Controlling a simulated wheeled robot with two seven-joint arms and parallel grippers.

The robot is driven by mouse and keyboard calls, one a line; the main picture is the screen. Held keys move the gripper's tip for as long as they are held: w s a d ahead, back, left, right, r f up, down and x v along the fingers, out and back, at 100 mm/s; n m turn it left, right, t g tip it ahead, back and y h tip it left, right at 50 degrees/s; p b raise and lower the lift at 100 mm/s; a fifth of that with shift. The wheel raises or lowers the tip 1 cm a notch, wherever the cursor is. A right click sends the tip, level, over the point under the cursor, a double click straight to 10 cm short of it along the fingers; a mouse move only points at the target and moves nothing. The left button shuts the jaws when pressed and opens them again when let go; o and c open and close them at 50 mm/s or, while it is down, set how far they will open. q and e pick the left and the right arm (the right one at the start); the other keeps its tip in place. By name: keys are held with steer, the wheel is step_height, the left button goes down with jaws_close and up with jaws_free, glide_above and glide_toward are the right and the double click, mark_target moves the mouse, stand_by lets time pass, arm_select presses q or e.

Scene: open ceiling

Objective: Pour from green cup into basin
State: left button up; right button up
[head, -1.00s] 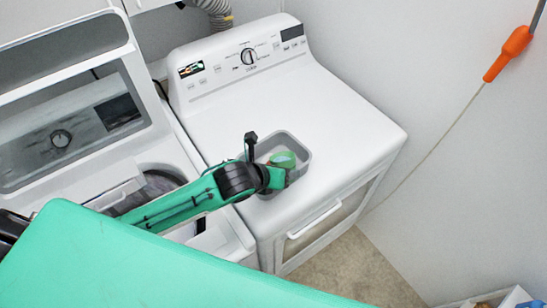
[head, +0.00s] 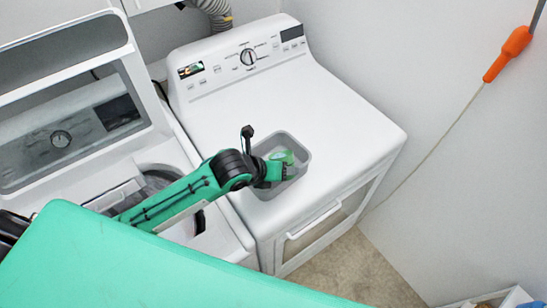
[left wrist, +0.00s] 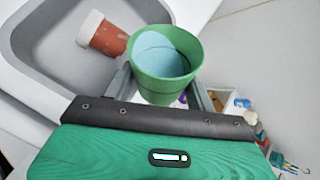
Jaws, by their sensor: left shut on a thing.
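The green cup (head: 284,156) is over the grey basin (head: 304,166) on top of the white dryer. My left gripper (head: 277,172) is shut on the cup. In the left wrist view the green cup (left wrist: 165,88) sits between the fingers (left wrist: 165,92) with its mouth toward the camera, showing light blue inside. The basin (left wrist: 30,50) fills the upper left there. My right gripper is out of view.
The dryer top (head: 330,105) is clear around the basin. An open washer (head: 65,130) stands to the left, its lid raised. An orange-handled item (head: 510,53) is at the right wall. Small objects (left wrist: 245,105) lie low at the right of the wrist view.

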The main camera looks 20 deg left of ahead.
arm_select(q)
steer(key=shift+a+r, duration=0.1)
steer(key=shift+r, duration=0.05)
steer(key=shift+w, duration=0.15)
steer(key=shift+r+n+g, duration=0.15)
steer(key=shift+n+g, duration=0.15)
steer(key=shift+h, duration=0.3)
steer(key=shift+a+g, duration=0.1)
steer(key=shift+g, duration=0.2)
steer(key=shift+w+f, duration=0.1)
steer(key=shift+f, duration=0.1)
steer(key=shift+n+h, duration=0.3)
steer(key=shift+f+g, duration=0.1)
steer(key=shift+g, duration=0.2)
steer(key=shift+p, duration=0.35)
